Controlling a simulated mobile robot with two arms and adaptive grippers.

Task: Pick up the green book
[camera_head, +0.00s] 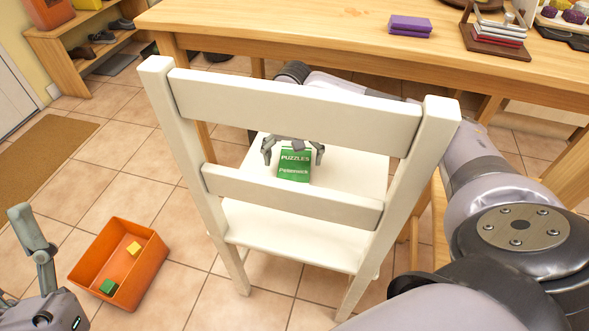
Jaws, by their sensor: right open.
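The green book (294,171), marked "PUZZLES", is on the seat of the white chair (343,169). I see it through the gap between the chair's back slats, and the lower slat may hide its near end. My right gripper (293,154) is open over the book, with one finger at its left side and one at its right. I cannot tell whether the fingers touch it. My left gripper (22,255) is at the lower left edge, partly cut off, away from the chair.
The chair's back stands between my view and the book. A wooden table (330,30) behind holds purple books (409,26) and a small rack of books (497,34). An orange bin (148,283) with yellow and green blocks sits on the tiled floor. A wooden shelf (75,45) stands at upper left.

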